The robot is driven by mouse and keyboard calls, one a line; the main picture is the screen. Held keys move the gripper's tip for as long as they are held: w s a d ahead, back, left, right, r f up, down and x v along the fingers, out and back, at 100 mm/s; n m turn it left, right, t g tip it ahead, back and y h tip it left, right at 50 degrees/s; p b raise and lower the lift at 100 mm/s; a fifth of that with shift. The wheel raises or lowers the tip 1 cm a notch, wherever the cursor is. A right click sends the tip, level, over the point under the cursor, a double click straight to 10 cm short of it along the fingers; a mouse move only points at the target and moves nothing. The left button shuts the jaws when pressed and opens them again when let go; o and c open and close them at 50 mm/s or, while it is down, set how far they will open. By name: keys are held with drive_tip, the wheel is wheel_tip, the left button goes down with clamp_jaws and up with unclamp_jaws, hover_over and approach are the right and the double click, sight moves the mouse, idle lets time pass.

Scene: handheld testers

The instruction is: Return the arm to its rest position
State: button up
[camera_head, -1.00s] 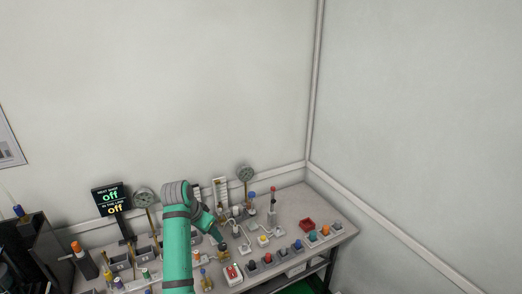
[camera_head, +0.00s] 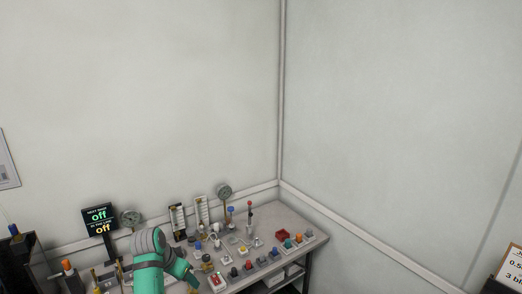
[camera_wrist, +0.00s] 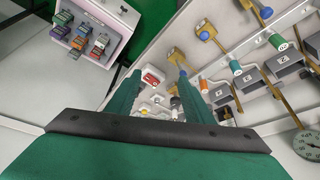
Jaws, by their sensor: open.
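My green arm (camera_head: 150,272) rises at the bottom of the head view, left of the workbench's middle, and bends over the bench. My gripper (camera_wrist: 152,95) shows in the wrist view as two green fingers spread apart, with nothing seen between them but bench items beyond. In the head view the fingertips are small near the arm's end, and I cannot make out their gap there.
A dark machine (camera_head: 18,262) stands at left. The wrist view shows a box of coloured testers (camera_wrist: 85,38).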

drive_tip(key=s+d+f+n+t, duration=0.1)
drive_tip(key=s+d+f, duration=0.1)
drive_tip(key=d+f, duration=0.6)
drive_tip(key=s+d+f+n+t, duration=0.15)
drive_tip(key=d+f, duration=0.35)
drive_tip(key=f, duration=0.5)
drive_tip(key=s+d+f+n+t, duration=0.1)
drive_tip(key=s+d+f+t, duration=0.1)
drive_tip(key=s+d+f, duration=0.4)
drive_tip(key=s+d+f+n+t, duration=0.1)
drive_tip(key=s+d+f, duration=0.2)
drive_tip(key=s, duration=0.5)
drive_tip(key=s+d+r+n+t+y, duration=0.1)
drive_tip(key=s+d+r+t+y, duration=0.15)
drive_tip(key=s, duration=1.55)
drive_tip(key=s+r+t, duration=0.3)
drive_tip(key=s+r, duration=1.3)
drive_tip(key=r, duration=0.2)
drive_tip(key=shift+s+d+r+m, duration=0.25)
drive_tip(key=shift+s+d+m, duration=0.05)
drive_tip(key=shift+s+m, duration=0.1)
